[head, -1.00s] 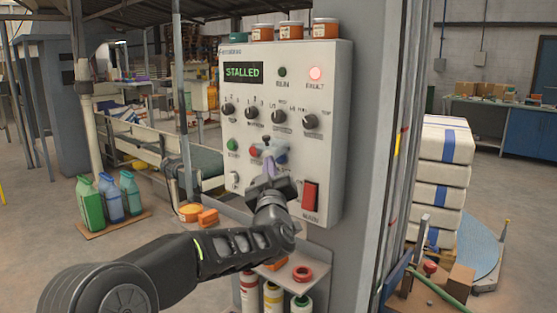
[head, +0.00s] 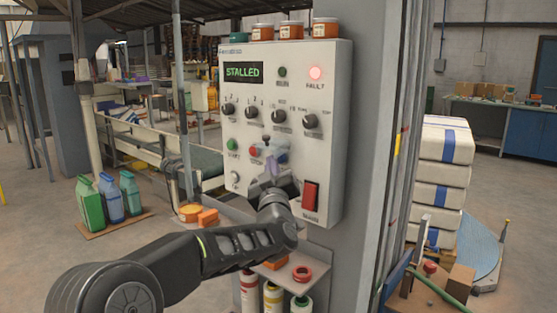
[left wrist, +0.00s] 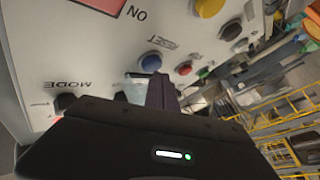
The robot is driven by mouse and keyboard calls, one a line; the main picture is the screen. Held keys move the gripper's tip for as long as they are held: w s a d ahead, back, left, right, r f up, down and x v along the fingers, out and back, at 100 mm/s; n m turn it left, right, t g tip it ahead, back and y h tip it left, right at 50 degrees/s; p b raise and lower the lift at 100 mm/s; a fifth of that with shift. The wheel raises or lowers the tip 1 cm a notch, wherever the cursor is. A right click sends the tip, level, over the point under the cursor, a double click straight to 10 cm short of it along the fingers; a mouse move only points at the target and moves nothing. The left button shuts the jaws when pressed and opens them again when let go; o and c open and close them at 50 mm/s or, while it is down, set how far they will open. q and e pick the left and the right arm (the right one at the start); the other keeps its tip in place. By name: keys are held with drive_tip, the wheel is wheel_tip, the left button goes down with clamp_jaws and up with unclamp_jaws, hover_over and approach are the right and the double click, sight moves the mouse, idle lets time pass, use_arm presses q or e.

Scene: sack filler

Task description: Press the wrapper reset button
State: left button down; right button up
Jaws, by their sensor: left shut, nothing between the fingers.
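The grey control panel (head: 330,140) fills the middle of the head view; its display (head: 243,72) reads STALLED and the red FAULT lamp (head: 316,73) is lit. The blue button (left wrist: 151,61) marked RESET shows clear in the left wrist view, beside a red button (left wrist: 184,68). In the head view my gripper largely covers that spot. My left gripper (head: 270,163) is shut and empty, its fingertips in front of the panel, right of the red STOP button (head: 254,151). In the wrist view its tips point close to the blue button; I cannot tell whether they touch. My right gripper is out of view.
Several dark knobs (head: 278,116) line the panel, with a green START button (head: 231,145) and a red rocker switch (head: 310,196) close by. Jars (head: 291,31) stand on top. A shelf with bottles (head: 272,297) sits below. Wrapped sacks (head: 445,160) are stacked at right.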

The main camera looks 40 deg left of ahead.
use_arm(q)
drive_tip(key=shift+w, duration=0.5)
idle(0.6)
drive_tip(key=shift+s, duration=0.15)
drive_tip(key=shift+s+b, duration=0.6)
drive_tip(key=shift+s, duration=0.15)
drive_tip(key=shift+s, duration=0.1)
drive_tip(key=s+b, duration=0.2)
drive_tip(key=s, duration=0.1)
drive_tip(key=s+b, duration=0.1)
drive_tip(key=shift+s+a, duration=0.25)
drive_tip(key=shift+s, duration=0.15)
idle(0.8)
